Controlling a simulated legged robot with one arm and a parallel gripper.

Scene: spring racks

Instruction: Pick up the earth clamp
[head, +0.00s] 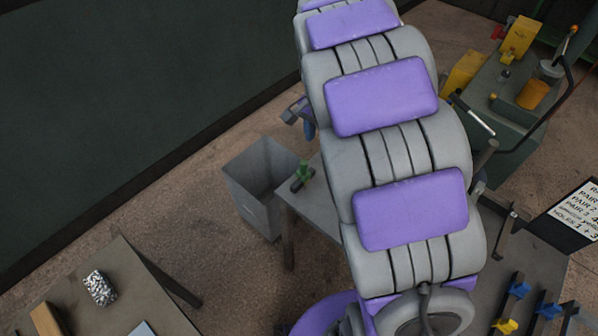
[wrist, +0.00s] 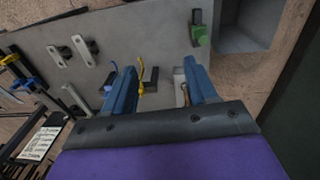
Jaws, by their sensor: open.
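A small green and dark clamp-like piece, which looks like the earth clamp, lies at the grey table's edge beside the bin in the head view (head: 302,175). It also shows at the top of the wrist view (wrist: 200,34), beyond my right finger. My gripper (wrist: 160,68) is open, its two blue fingers spread over the table. Between and below the fingers I see a dark bracket with a yellow piece (wrist: 141,80) and a pale plate with a brassy part, partly hidden by the right finger. Nothing is held. My arm hides much of the table in the head view.
An open grey bin (head: 262,185) stands against the table by the green piece; it also shows in the wrist view (wrist: 245,25). Slotted metal plates (wrist: 60,56) and blue and yellow clamps (head: 518,290) occupy other parts. A separate table (head: 125,285) stands front left.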

